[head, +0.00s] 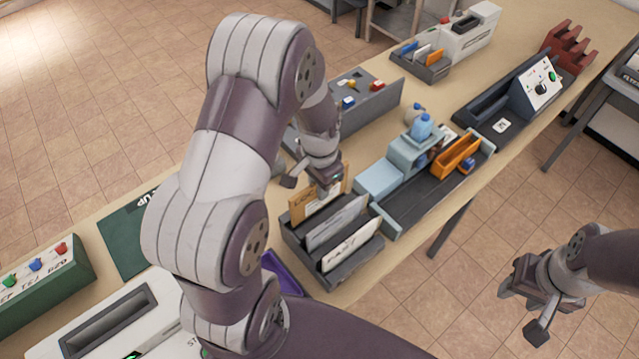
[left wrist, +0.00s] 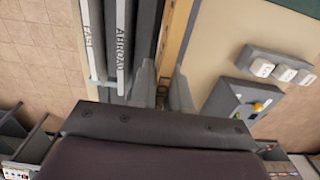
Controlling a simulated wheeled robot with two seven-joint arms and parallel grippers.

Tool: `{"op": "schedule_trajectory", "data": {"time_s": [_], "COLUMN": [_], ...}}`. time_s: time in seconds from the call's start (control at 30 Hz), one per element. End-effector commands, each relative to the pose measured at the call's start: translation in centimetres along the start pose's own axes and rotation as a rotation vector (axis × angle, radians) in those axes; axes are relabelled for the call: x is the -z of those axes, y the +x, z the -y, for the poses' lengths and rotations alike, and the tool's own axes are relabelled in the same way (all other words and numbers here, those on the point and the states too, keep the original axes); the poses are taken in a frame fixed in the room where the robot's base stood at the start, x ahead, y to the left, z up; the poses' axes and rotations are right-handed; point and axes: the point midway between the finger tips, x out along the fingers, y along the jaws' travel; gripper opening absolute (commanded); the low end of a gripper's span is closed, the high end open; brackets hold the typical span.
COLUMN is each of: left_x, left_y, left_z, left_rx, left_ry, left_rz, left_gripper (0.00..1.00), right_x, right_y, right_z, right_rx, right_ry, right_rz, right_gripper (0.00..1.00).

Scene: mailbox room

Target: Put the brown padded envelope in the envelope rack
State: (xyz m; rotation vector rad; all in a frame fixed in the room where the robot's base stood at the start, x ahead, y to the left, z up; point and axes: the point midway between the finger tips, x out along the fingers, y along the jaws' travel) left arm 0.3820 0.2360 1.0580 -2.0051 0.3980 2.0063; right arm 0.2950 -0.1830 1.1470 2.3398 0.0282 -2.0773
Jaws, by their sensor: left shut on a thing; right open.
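The brown padded envelope (head: 306,206) stands upright at the rearmost slot of the dark grey envelope rack (head: 345,279). Its lower edge is hidden, so I cannot tell whether it touches the slot floor. My left gripper (head: 326,180) is shut on the envelope's upper edge. In the left wrist view the left gripper's fingers (left wrist: 163,88) straddle the envelope's thin tan edge (left wrist: 179,38), beside the rack's slots. My right gripper (head: 533,293) is open and empty, off the table's right side.
A long dark tray with a light blue machine (head: 404,157) stands just right of the rack. A grey box with buttons (head: 369,104) stands behind my left gripper. A purple tray (head: 283,272) lies left of the rack, partly hidden by my arm.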

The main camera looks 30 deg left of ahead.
Motion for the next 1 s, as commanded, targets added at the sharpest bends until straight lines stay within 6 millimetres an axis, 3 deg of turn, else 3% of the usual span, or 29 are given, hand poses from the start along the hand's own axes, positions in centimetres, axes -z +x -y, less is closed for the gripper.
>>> {"op": "schedule_trajectory", "data": {"time_s": [0.5,0.73,0.77,0.83,1.0], "left_x": [0.1,0.1,0.1,0.1,0.1], "left_y": [4.7,4.7,4.7,4.7,4.7], "left_z": [0.1,0.2,0.2,0.2,0.1], "left_rx": [-0.001,0.0,0.0,0.0,0.0], "left_ry": [0.0,0.0,0.0,0.0,0.0], "left_rz": [0.001,0.0,0.0,0.0,0.0], "left_gripper": [0.0,0.0,0.23,0.46,0.46], "right_x": [-0.4,-0.4,-0.4,-0.4,-0.4], "right_y": [3.2,3.1,3.1,3.1,3.1], "right_z": [0.0,0.0,0.0,0.0,0.0], "right_rx": [0.0,0.0,0.0,0.0,0.0], "right_ry": [0.0,0.0,0.0,0.0,0.0], "right_rz": [0.0,0.0,0.0,0.0,0.0], "right_gripper": [0.43,0.43,0.43,0.43,0.43]}}
